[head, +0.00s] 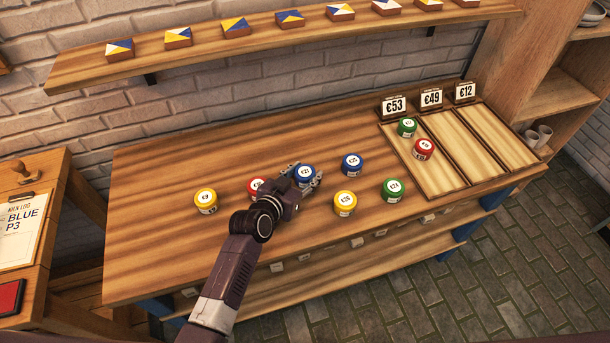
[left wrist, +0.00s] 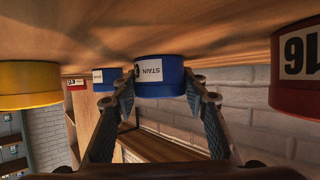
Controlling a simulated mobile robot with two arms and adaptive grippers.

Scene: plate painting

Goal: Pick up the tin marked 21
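A blue tin (head: 305,172) stands on the table between the fingers of my left gripper (head: 304,181); its number is too small to read surely. In the left wrist view this blue tin (left wrist: 160,78) shows a white label reading STAIN. My left gripper (left wrist: 160,84) has one finger close at each side of it; whether they press on it I cannot tell. The tin appears to rest on the tabletop. A second blue tin (head: 352,163) stands to its right, its number also unclear. My right gripper is not in view.
A red tin (head: 256,186), marked 16 in the left wrist view (left wrist: 299,70), stands close left of my gripper. A yellow tin (head: 206,200) is farther left; another yellow (head: 345,204) and a green tin (head: 393,190) are right. Priced trays (head: 440,184) hold a green and a red tin.

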